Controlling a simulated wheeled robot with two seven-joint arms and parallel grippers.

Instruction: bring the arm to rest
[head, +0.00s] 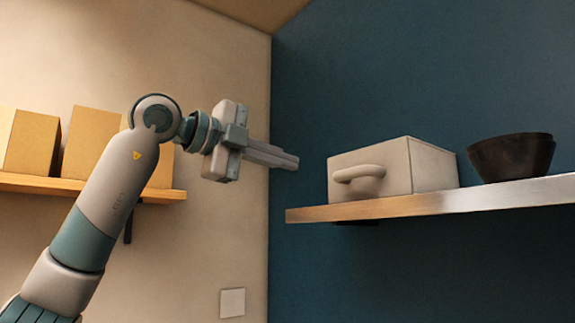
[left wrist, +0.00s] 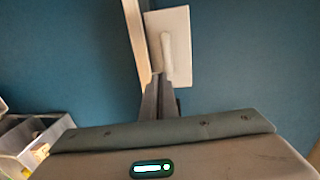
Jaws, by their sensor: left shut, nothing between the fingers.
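My left arm (head: 107,200) rises from the lower left of the head view. It is bent at the elbow joint near the top. My left gripper (head: 292,161) points to the right, its fingers shut with nothing between them. It is in the air, a little left of the white box with a handle (head: 430,166), and appears apart from it. In the left wrist view the shut fingers (left wrist: 160,88) point towards the box (left wrist: 180,60) and the shelf. My right gripper is not in view.
The box and a dark bowl (head: 512,156) stand on the right shelf (head: 400,206). Cardboard boxes (head: 85,140) stand on the left shelf (head: 40,184). A grey divided container (left wrist: 22,135) shows at lower left in the left wrist view. Space below the gripper looks clear.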

